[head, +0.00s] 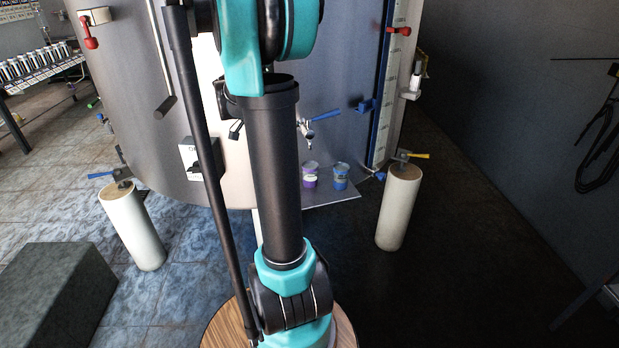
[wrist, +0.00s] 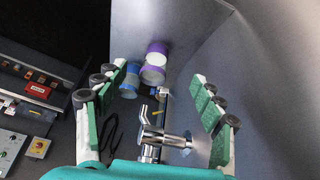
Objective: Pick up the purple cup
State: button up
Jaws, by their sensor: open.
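The purple cup (head: 310,175) stands on a small grey shelf at the foot of the big tank, just right of my arm in the head view. It has a pale label band. In the wrist view the purple cup (wrist: 154,62) shows beyond the fingers, between them and toward the top. In the head view the gripper itself cannot be made out; my arm fills the middle.
A blue cup (head: 341,176) stands right beside the purple one. A metal tap with a blue handle (head: 322,118) juts from the tank (head: 340,75) above the cups. A chrome valve (wrist: 160,138) shows between my fingers. White posts (head: 400,208) flank the tank.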

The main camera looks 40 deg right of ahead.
jog(key=d+f, duration=0.2)
jog(key=f, duration=0.1)
jog(key=s+d+f+m, duration=0.1)
jog(key=d+f, duration=0.2)
jog(key=d+f+m, duration=0.1)
jog(key=d+f, duration=0.2)
jog(key=shift+s+g, duration=0.15)
jog(key=shift+g, duration=0.15)
jog(key=shift+s+d+x, duration=0.15)
jog(key=shift+x, duration=1.3)
jog(key=shift+s+d+x, duration=0.1)
jog(key=shift+x, duration=1.3)
jog(key=shift+r, duration=0.15)
jog(key=shift+c, duration=0.4)
jog(key=c, duration=1.3)
jog(key=shift+r, duration=0.15)
